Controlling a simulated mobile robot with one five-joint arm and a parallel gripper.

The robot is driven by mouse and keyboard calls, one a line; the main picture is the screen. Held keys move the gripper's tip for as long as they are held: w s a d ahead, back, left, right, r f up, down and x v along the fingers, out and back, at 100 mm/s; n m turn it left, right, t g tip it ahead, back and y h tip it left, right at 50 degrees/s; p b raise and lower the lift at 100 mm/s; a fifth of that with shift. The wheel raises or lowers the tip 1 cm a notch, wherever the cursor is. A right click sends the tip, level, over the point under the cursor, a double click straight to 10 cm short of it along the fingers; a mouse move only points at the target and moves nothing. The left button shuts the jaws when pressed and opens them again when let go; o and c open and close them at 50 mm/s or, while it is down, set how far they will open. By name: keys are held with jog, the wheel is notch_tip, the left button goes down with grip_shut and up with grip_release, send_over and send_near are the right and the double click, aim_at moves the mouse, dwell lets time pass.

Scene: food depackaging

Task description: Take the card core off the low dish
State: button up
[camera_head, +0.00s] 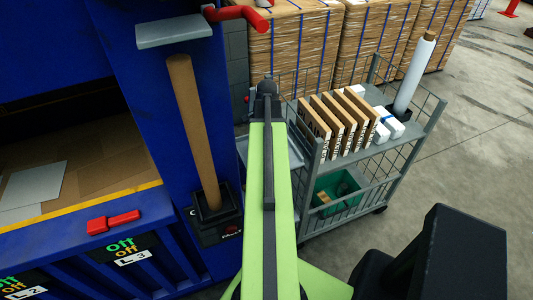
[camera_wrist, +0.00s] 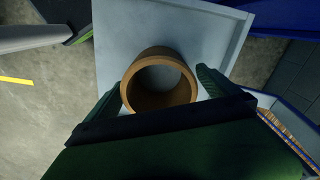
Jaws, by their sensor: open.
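The card core (camera_wrist: 130,92) is a short brown tube, seen from above in the wrist view as a ring with an open middle. It stands on the pale grey low dish (camera_wrist: 115,40), which has a thin raised rim. My gripper (camera_wrist: 160,92) is open, with one dark green finger on each side of the core. Whether either finger touches the core I cannot tell. In the head view my green arm hides the core and the gripper; part of a grey tray, apparently the dish (camera_head: 256,158), shows beside the arm.
A wire-sided trolley (camera_head: 385,160) stands right of my arm, with several upright card-edged packs (camera_head: 335,128), a white roll (camera_head: 413,75) and a green bin (camera_head: 338,192). A blue machine (camera_head: 215,100) is close on the left, with a long brown tube (camera_head: 192,125) in a black holder.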

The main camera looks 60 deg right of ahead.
jog(key=shift+f, duration=0.65)
jog(key=shift+r, duration=0.2)
jog(key=c, duration=1.4)
jog(key=r+p, duration=0.5)
jog(key=shift+s+r, duration=0.15)
jog(key=shift+s, duration=0.05)
jog(key=shift+s+d+r+p, duration=0.6)
jog(key=shift+s+r+p, duration=0.4)
jog(key=shift+s, duration=0.8)
jog(key=shift+s+d+r+p, duration=0.6)
jog(key=shift+s+r+p, duration=0.4)
jog(key=shift+s, duration=0.75)
jog(key=shift+s+d+r+p, duration=0.6)
jog(key=shift+s+r+p, duration=0.35)
jog(key=shift+s, duration=0.85)
